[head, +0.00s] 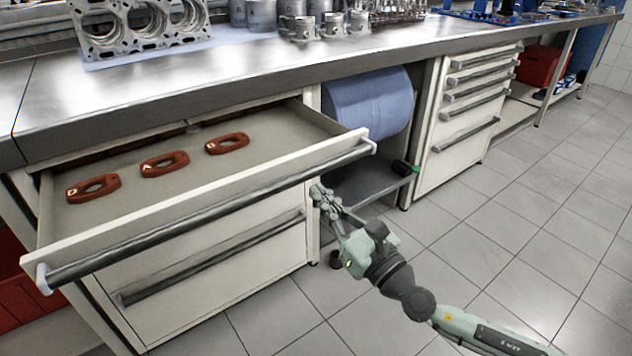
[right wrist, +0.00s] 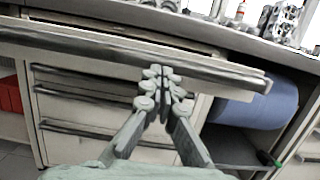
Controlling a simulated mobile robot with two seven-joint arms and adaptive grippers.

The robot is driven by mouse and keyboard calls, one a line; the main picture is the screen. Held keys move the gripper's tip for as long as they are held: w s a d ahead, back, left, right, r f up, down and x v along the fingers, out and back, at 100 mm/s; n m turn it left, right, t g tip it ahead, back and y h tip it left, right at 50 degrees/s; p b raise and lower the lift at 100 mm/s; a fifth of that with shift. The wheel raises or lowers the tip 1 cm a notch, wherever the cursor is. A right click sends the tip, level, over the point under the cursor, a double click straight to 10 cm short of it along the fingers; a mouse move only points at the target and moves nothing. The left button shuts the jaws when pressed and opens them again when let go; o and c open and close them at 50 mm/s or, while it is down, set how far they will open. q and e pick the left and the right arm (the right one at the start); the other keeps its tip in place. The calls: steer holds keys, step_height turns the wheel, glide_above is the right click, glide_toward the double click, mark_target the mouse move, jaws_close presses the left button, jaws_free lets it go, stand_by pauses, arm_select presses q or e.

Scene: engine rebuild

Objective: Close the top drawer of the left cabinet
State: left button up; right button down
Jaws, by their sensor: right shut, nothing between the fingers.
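The top drawer (head: 200,200) of the left cabinet (head: 215,265) is pulled far out in the head view. Three red-brown oval parts lie inside it. Its long grey bar handle (head: 215,208) runs along the front, and it also shows in the right wrist view (right wrist: 215,70). My right gripper (head: 320,192) is shut and empty, just in front of and below the right part of the handle. In the right wrist view its fingertips (right wrist: 161,78) overlap the handle; I cannot tell whether they touch it. My left gripper is not in view.
A lower drawer (head: 215,258) is shut. A blue paper roll (head: 368,105) sits in an open bay right of the cabinet, above a grey shelf (head: 370,182). Engine parts stand on the steel worktop (head: 250,68). The tiled floor (head: 520,215) at right is clear.

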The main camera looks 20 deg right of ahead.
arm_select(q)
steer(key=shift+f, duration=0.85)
arm_select(e)
steer(key=shift+x, duration=1)
